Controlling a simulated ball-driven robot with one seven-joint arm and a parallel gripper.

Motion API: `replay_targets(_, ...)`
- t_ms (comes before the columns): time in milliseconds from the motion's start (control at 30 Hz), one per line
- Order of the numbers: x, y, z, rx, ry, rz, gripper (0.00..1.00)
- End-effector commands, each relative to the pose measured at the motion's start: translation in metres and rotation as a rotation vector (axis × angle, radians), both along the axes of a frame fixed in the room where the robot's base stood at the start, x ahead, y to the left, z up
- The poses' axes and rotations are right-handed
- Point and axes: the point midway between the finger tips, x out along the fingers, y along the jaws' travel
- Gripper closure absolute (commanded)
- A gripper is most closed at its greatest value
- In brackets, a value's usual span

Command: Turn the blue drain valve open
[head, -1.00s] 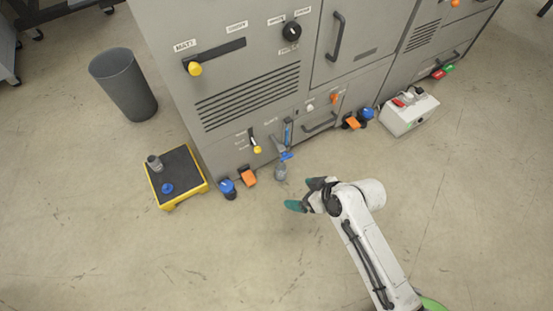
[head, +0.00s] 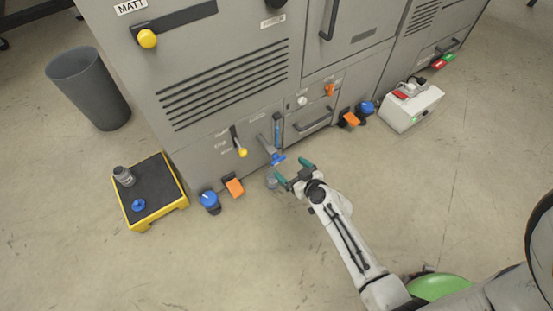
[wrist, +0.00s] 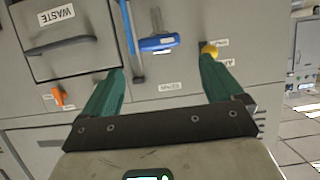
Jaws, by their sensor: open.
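The blue drain valve (head: 278,160) sticks out low on the front of the grey machine, at the end of a grey pipe. In the wrist view its blue handle (wrist: 158,43) lies crosswise, ahead of and between the two fingers. My gripper (head: 293,170) is open and empty, with green fingers spread just in front of the valve. In the wrist view, my gripper (wrist: 162,66) shows a gap between its fingertips and the handle; I see no contact.
A yellow-knobbed lever (head: 242,152) is to the left. Blue (head: 210,200) and orange (head: 234,187) floor items and a yellow-edged platform (head: 183,203) lie further left.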

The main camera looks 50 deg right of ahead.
Motion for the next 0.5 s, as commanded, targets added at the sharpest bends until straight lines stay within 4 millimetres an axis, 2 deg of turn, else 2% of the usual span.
replay_targets(300, 0.052, -0.016, -0.023, -0.001, 0.0, 0.001, 0.06)
replay_targets(500, 0.072, -0.021, -0.032, -0.001, 0.0, 0.001, 0.06)
